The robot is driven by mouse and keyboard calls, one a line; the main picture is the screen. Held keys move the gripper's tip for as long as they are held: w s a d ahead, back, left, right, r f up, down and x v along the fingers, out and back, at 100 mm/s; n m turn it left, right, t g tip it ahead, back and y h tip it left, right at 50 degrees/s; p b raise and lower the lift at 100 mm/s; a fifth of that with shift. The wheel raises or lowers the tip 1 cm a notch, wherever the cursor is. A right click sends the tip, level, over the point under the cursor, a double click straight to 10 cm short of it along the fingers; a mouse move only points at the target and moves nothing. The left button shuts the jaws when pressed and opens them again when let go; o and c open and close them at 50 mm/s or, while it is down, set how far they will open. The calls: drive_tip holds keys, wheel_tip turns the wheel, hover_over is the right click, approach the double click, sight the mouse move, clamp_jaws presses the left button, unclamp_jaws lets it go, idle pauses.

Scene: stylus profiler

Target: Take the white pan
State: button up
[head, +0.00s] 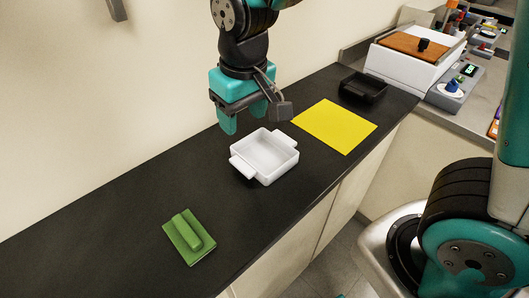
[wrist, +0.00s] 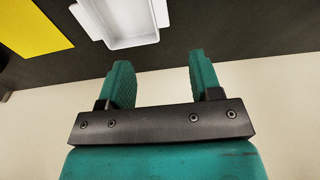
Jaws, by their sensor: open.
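The white pan (head: 265,157) is a square, shallow dish with a tab handle on two opposite sides. It sits upright and empty on the dark counter in the head view. It also shows at the top of the wrist view (wrist: 128,42), partly cut off by the frame edge. My gripper (head: 250,120) is teal, open and empty. It hangs above the counter, behind the pan and toward its upper left in the head view. In the wrist view the two fingers (wrist: 158,78) are spread apart, with the pan beyond their tips and not touching them.
A yellow sheet (head: 336,126) lies right of the pan, with a black pan (head: 362,87) behind it. A green block with a handle (head: 189,237) lies at the front left. The wall runs close behind the counter. Instruments (head: 418,55) stand at the back right.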

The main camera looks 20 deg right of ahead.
sight(243, 164)
drive_tip(key=f, duration=0.5)
drive_tip(key=w+f, duration=0.1)
drive_tip(key=f, duration=0.4)
drive_tip(key=f+p, duration=0.1)
drive_tip(key=f, duration=0.3)
drive_tip(key=shift+w+a+f, duration=0.15)
drive_tip(key=shift+w+f, duration=0.15)
drive_tip(key=shift+f, duration=0.1)
drive_tip(key=c, duration=1.1)
